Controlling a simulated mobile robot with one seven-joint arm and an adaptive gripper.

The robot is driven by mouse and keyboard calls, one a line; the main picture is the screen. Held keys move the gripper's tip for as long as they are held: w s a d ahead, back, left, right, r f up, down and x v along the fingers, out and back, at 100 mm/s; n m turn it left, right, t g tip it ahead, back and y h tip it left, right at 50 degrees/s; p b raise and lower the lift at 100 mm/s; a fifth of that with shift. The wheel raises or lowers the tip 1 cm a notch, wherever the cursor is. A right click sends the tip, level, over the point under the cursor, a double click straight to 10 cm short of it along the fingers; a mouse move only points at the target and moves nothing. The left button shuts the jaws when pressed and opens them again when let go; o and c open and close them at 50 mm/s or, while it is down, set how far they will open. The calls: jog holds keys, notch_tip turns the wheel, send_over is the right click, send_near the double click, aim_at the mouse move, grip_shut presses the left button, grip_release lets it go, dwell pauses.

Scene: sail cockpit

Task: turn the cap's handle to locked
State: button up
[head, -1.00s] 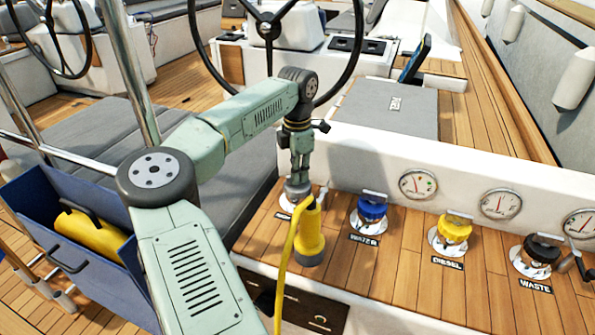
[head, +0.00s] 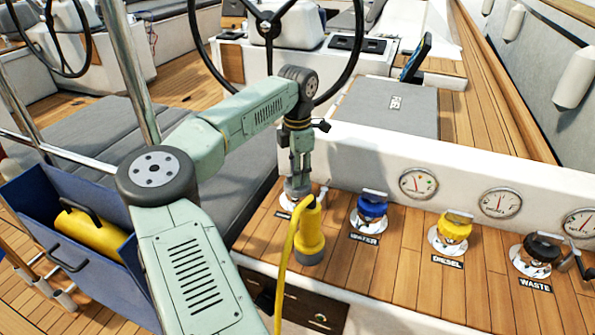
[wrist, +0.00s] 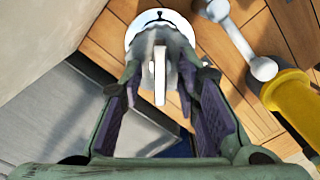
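A pale grey cap (wrist: 172,42) on a round white deck plate (wrist: 137,36) shows at the top of the wrist view. Its flat light handle (wrist: 160,75) stands up between my fingers. My gripper (wrist: 160,82) is open, one finger on each side of the handle, with a gap visible on both sides. In the head view my gripper (head: 299,188) points straight down over the leftmost deck fitting, left of the blue cap. My gripper and a yellow plug largely hide that cap there. I cannot read its lock markings.
The yellow plug (head: 311,232) with its hose (head: 284,275) stands close beside the gripper. Blue (head: 372,208), yellow (head: 455,227) and black (head: 541,249) caps stand to the right along the wooden deck. A white gauge panel (head: 455,185) rises behind them.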

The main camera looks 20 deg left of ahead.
notch_tip(320, 180, up, 12)
dwell(0.6)
